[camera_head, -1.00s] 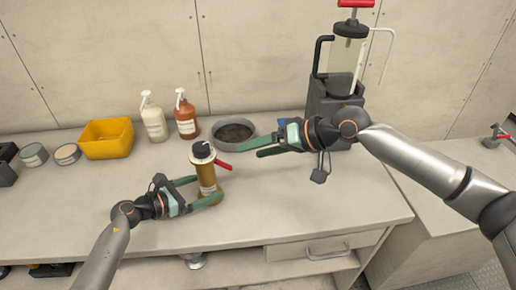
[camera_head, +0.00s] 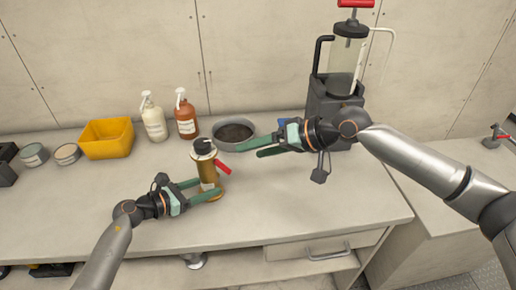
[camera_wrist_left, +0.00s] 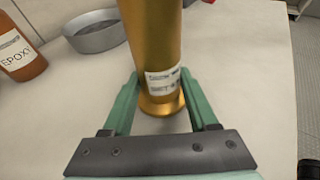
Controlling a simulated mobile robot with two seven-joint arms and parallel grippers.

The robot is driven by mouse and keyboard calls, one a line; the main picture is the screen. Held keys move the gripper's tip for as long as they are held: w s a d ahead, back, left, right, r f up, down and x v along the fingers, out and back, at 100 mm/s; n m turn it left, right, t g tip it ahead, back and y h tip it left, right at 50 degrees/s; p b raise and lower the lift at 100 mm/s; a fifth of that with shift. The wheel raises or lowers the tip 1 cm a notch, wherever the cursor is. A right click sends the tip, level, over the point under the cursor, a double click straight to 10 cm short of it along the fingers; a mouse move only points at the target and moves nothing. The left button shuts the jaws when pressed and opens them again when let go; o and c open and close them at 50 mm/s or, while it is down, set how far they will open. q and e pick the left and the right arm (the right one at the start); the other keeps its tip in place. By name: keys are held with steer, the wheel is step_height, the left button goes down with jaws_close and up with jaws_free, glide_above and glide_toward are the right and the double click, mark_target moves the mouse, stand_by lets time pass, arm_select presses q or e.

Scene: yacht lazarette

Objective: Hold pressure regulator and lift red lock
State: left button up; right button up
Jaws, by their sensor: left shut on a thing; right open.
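The pressure regulator (camera_head: 206,172) is a brass cylinder with a black knob on top, standing upright on the worktop. In the left wrist view its brass body (camera_wrist_left: 155,40) with a white label stands between the two green fingers. My left gripper (camera_head: 206,190) is shut on the regulator's lower body. My right gripper (camera_head: 248,148) is open and empty, behind and to the right of the regulator, with its fingers pointing left.
A grey bowl (camera_head: 234,146) stands just behind the right gripper's fingers. Two pump bottles, white (camera_head: 154,122) and brown (camera_head: 187,117), and a yellow bin (camera_head: 107,139) stand at the back left. A tall pump unit (camera_head: 335,97) stands behind my right arm. The worktop's front is clear.

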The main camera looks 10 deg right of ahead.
arm_select(q)
steer(key=shift+c, duration=0.7)
steer(key=o, duration=1.2)
steer(key=shift+c, duration=0.2)
steer(key=shift+a, duration=0.1)
steer(key=shift+s+a+r, duration=0.2)
steer(key=shift+s+a, duration=0.2)
steer(key=shift+a, duration=0.1)
steer(key=shift+w+d, duration=0.15)
steer(key=shift+d, duration=0.05)
steer(key=shift+w+d+f, duration=0.25)
steer(key=shift+w+d, duration=0.05)
steer(key=shift+d, duration=0.15)
